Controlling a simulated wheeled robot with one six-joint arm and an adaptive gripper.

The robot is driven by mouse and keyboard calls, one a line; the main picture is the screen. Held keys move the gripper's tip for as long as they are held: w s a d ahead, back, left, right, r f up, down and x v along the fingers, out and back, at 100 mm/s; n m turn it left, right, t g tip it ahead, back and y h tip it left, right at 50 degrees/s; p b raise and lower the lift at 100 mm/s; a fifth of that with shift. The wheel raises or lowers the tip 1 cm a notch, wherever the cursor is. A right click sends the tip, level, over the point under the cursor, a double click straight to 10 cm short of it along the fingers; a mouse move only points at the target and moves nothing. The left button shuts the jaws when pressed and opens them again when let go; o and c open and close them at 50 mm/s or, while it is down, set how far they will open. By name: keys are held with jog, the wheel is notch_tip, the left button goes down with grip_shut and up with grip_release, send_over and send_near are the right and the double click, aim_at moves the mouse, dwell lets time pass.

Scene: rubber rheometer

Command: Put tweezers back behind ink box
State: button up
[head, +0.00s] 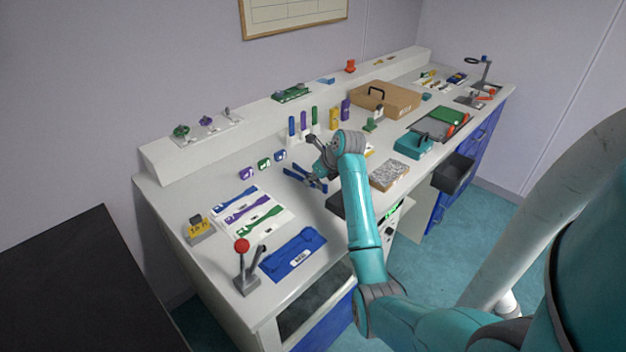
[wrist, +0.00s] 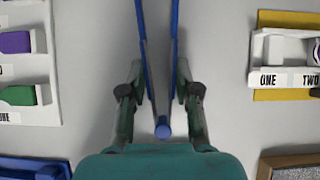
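The blue tweezers (head: 304,180) lie at the middle of the white bench, with their two arms spread. In the wrist view the tweezers (wrist: 163,128) run between the two fingers of my gripper (wrist: 159,64), their joined end towards my palm. The fingers stand apart on either side of the tweezers' arms, with a small gap on the left; contact on the right is unclear. In the head view my gripper (head: 318,160) is just above the tweezers and partly hidden by my wrist. I cannot tell which container is the ink box.
Small purple, green and blue blocks (head: 264,164) stand left of my gripper. Yellow and purple bottles (head: 346,108) stand behind it. A white holder labelled ONE and TWO (wrist: 285,78) is at the right. A blue tray (head: 293,254) lies in front; a speckled box (head: 390,175) is right of my arm.

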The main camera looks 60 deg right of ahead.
jog(key=shift+f, duration=0.25)
jog(key=o, duration=0.6)
jog(key=shift+c, duration=0.2)
jog(key=v, duration=1.2)
jog(key=shift+s, duration=0.1)
